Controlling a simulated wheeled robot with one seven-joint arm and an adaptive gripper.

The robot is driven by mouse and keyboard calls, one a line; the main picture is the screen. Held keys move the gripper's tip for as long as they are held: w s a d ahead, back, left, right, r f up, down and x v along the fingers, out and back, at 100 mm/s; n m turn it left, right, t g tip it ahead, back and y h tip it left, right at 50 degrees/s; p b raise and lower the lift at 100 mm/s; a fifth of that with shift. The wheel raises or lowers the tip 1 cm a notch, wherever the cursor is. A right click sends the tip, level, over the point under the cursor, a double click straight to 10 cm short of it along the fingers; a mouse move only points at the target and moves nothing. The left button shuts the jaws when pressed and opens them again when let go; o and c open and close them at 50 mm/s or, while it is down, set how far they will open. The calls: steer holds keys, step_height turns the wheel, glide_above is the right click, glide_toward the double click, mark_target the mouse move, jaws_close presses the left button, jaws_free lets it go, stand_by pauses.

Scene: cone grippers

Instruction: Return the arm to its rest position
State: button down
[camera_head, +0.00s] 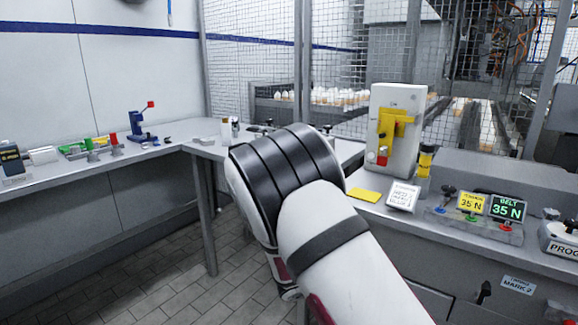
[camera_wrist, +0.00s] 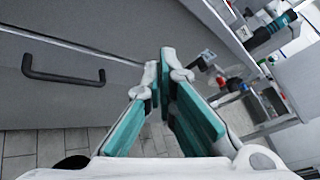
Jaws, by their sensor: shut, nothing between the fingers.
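My arm shows in the head view, its white links and black ribbed joint bent in front of the bench corner. The lower end of the arm drops below the bench top there, and my gripper cannot be made out in that view. In the wrist view my gripper (camera_wrist: 165,72) has its two teal-padded fingers together at the tips, with nothing held between them. Its fingers point toward a grey cabinet front (camera_wrist: 60,103) with a dark handle (camera_wrist: 64,70); they look apart from it.
A bench top (camera_head: 120,160) runs along the left with small tools and a blue stand (camera_head: 138,122). Tiled floor (camera_head: 150,285) is open at lower left.

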steer(key=s+d+r+m+g+y, duration=0.35)
steer(key=s+r+m, duration=0.25)
steer(key=s+m, duration=0.35)
steer(key=s+d+r+m+g+y, duration=0.2)
steer(key=s+r+m+g+y, duration=0.15)
steer(key=s+r+m, duration=0.6)
steer(key=s+a+m+t+y, duration=0.1)
steer(key=s+a+m+y, duration=0.4)
steer(key=s, duration=0.6)
steer(key=s+a+m+t+y, duration=0.15)
steer(key=s+a+m, duration=0.35)
steer(key=s, duration=0.6)
step_height(320, 180, up, 25)
steer(key=d+m+t+y+p, duration=0.1)
steer(key=t+p, duration=0.2)
steer(key=p, duration=1.9)
steer(key=shift+d+r+m+p, duration=0.2)
steer(key=shift+m+p, duration=0.1)
steer(key=shift+p, duration=0.1)
